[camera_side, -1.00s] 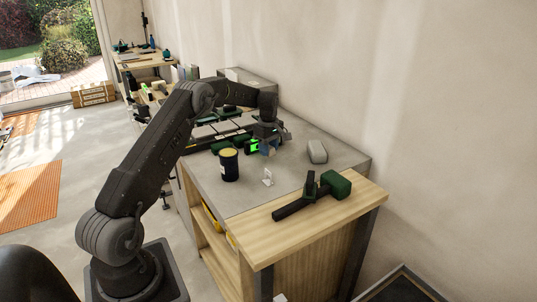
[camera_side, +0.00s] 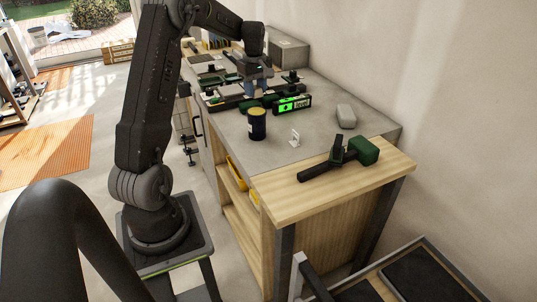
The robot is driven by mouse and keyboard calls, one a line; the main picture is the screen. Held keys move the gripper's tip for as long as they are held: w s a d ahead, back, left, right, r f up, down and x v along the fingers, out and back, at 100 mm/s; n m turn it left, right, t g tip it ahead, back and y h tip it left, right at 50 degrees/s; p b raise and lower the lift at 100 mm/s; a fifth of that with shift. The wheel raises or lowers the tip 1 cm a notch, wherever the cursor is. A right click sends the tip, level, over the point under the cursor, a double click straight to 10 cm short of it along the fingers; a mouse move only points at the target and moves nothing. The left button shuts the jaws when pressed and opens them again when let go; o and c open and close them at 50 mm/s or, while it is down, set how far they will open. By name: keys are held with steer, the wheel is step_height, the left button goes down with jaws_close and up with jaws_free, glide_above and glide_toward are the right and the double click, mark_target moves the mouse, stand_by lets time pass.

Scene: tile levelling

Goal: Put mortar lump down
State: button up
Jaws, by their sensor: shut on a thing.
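My gripper (camera_side: 251,88) is pointed down over the far part of the grey worktop, behind the level. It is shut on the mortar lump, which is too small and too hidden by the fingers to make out. The dark tiles and strips (camera_side: 225,90) lie below and around the gripper. Whether the lump touches the surface cannot be told. The level (camera_side: 293,104) has a lit green display and lies just in front and to the right of the gripper.
A dark tub with a yellow top (camera_side: 257,124) stands near the front left edge. A grey box (camera_side: 289,52) is at the back. The worktop's middle right is clear.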

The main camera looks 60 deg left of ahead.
steer(key=s+d+f+m, duration=0.1)
steer(key=s+d+m, duration=0.1)
steer(key=s+d, duration=1.25)
glide_above(267, 169)
step_height(267, 169, down, 7)
steer(key=shift+f, duration=2.05)
steer(key=shift+f, duration=0.1)
steer(key=o, duration=1)
steer(key=shift+c, duration=0.2)
